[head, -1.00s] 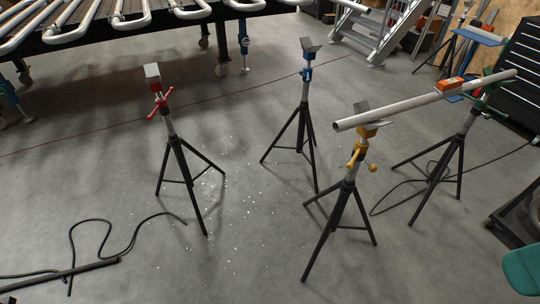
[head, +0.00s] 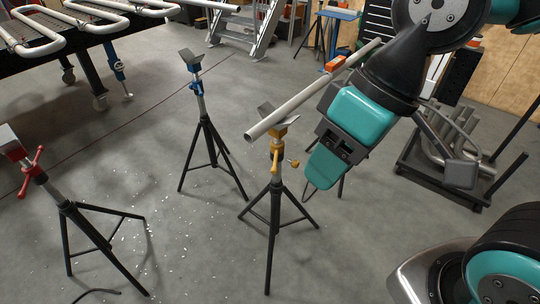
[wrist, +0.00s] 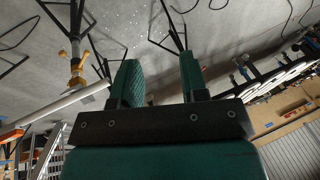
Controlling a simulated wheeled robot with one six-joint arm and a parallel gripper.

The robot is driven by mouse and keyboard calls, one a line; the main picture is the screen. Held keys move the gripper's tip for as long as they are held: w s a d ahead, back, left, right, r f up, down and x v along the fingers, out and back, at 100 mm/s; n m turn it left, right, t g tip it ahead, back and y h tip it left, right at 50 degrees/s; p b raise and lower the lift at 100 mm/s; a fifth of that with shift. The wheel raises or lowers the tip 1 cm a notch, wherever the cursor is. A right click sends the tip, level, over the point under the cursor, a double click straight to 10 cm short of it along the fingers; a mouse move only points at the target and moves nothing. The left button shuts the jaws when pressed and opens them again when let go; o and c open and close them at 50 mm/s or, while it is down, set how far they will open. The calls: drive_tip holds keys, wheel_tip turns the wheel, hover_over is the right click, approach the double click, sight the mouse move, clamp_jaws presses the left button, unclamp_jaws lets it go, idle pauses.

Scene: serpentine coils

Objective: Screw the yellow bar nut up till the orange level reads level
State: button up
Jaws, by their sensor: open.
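The yellow bar nut (head: 277,156) sits on the stem of a black tripod stand, under its V-shaped head; a knobbed handle sticks out at its right. It also shows in the wrist view (wrist: 76,65), left of the fingers. A grey pipe (head: 300,98) rests on this stand's head and runs up and right. The orange level (head: 334,63) sits on the pipe's far part; its reading is too small to tell. My gripper (wrist: 158,82) is open and empty, its two green fingers apart from the nut. In the head view my arm is right of the stand and hides the pipe's far support.
A blue-nut stand (head: 194,85) is behind left, and a red-nut stand (head: 34,165) at the left edge. A rack of pipes (head: 450,150) stands at the right. Open floor lies between the stands.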

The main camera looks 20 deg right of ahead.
drive_tip(key=w+a+f+m+t+y+b, duration=0.1)
drive_tip(key=w+f+m+b, duration=0.1)
drive_tip(key=w+f+b, duration=0.35)
drive_tip(key=w+f+m+t+y+b, duration=0.2)
drive_tip(key=w+f+b, duration=0.1)
drive_tip(key=f+b, duration=0.6)
drive_tip(key=m+t+h+b, duration=0.1)
drive_tip(key=m+t+b, duration=1.25)
drive_tip(key=b, duration=1.05)
approach(275, 161)
drive_tip(key=shift+m+g, duration=0.55)
drive_tip(key=shift+g, duration=0.3)
drive_tip(key=p+x, duration=0.6)
drive_tip(key=r+p+x, duration=0.1)
drive_tip(key=p+x, duration=0.2)
drive_tip(key=p, duration=0.1)
drive_tip(key=shift+w+d, duration=0.1)
drive_tip(key=shift+d, duration=0.05)
drive_tip(key=shift+w+f, duration=0.25)
drive_tip(key=shift+w, duration=0.2)
clamp_jaws()
